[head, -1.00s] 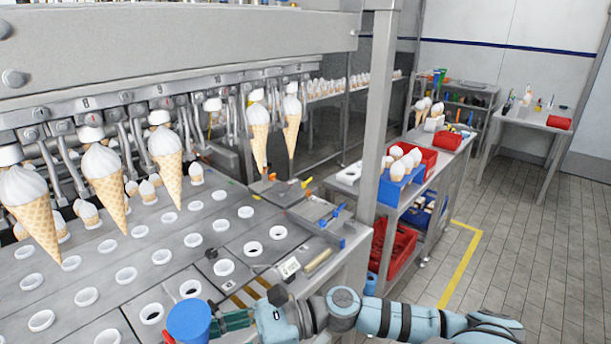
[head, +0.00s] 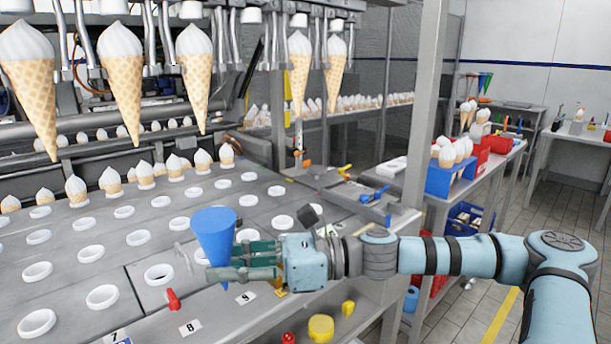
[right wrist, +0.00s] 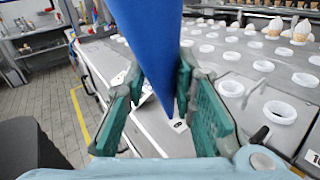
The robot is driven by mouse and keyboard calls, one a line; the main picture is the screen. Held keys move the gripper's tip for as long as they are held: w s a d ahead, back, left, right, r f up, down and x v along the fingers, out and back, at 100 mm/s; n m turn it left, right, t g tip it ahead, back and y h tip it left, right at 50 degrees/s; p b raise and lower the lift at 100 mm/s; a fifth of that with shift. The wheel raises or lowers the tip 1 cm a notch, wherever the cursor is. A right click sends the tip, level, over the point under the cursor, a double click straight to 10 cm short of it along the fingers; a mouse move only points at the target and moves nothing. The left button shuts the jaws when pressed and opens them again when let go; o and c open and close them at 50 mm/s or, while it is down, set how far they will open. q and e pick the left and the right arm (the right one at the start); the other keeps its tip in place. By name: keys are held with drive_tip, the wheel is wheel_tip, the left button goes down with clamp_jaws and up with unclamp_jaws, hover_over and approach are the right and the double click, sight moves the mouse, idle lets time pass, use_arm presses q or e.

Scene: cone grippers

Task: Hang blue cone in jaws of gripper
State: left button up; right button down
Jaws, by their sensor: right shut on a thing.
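The blue cone (head: 214,236) is upright, wide end up, in my right gripper (head: 240,264) in the head view. The right wrist view shows the blue cone (right wrist: 150,60) between the two green fingers of my right gripper (right wrist: 168,110), which are shut on it, with its tip pointing down. The cone is above the grey plate with white rings. Hanging grippers (head: 280,60) on the machine's overhead bar hold several ice cream cones, such as one cone (head: 196,75). A gap shows between this cone and another hanging cone (head: 299,75) to the right. My left gripper is not in view.
The grey plate (head: 150,218) carries rows of white rings, with small cones along its back. A metal post (head: 424,110) stands right of the machine. A blue holder (head: 440,180) with cones and a red bin (head: 500,145) stand on a side table.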

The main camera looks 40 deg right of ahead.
drive_tip(key=d+r+m+t+h, duration=0.2)
drive_tip(key=d+r+m+h, duration=0.1)
drive_tip(key=d+r, duration=0.5)
drive_tip(key=w+d+r+m+t+h, duration=0.1)
drive_tip(key=d+r+m+t+h, duration=0.2)
drive_tip(key=d+r, duration=0.5)
wheel_tip(320, 180, up, 6)
drive_tip(key=shift+w+d+f+m+t+h, duration=0.15)
drive_tip(key=shift+d+m+t+h, duration=0.15)
drive_tip(key=shift+d+m+h, duration=0.15)
drive_tip(key=shift+a, duration=0.1)
drive_tip(key=w+p, duration=0.6)
drive_tip(key=p, duration=0.4)
drive_tip(key=shift+w, duration=0.15)
